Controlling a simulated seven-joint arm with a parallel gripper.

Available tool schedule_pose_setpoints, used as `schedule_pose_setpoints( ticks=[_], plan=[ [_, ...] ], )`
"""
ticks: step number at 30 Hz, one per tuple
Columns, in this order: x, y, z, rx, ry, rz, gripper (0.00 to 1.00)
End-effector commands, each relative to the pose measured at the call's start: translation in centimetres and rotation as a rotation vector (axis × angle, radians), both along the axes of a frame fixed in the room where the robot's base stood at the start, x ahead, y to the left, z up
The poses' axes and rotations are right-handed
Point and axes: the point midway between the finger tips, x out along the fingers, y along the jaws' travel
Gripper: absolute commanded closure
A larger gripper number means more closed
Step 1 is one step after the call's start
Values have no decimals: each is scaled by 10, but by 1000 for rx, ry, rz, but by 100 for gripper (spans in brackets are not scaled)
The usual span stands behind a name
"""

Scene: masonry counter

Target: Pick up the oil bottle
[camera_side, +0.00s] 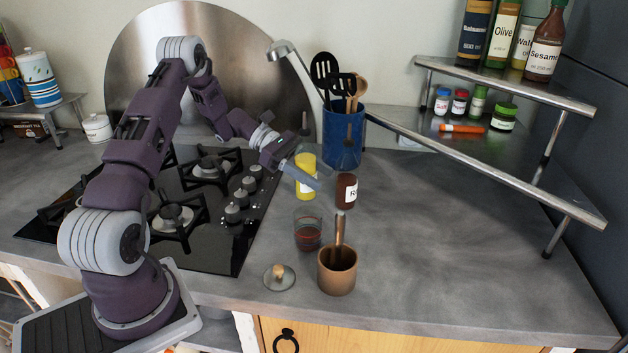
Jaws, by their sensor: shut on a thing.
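That finger hides part of the bottle. I cannot tell whether the bottle's base touches the counter.
A dark red bottle (346,191) stands close by on the right, with a glass (307,236) and a copper mortar (337,280) in front. A blue utensil crock (342,151) is behind. The counter (450,240) to the right is clear up to the metal shelf (480,176).

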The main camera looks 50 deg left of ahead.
Motion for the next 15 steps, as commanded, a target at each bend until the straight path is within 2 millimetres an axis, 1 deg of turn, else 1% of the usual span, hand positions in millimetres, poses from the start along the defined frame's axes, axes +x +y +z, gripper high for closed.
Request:
schedule_pose_setpoints(
  ticks=[1, 5, 12, 15],
  plan=[
    [0, 0, 12, 3, -4, 0, 100],
    [0, 0, 45, 4, -5, -1, 100],
    [0, 0, 117, 4, -4, -1, 100],
    [0, 0, 138, 3, -3, -2, 100]
  ],
)
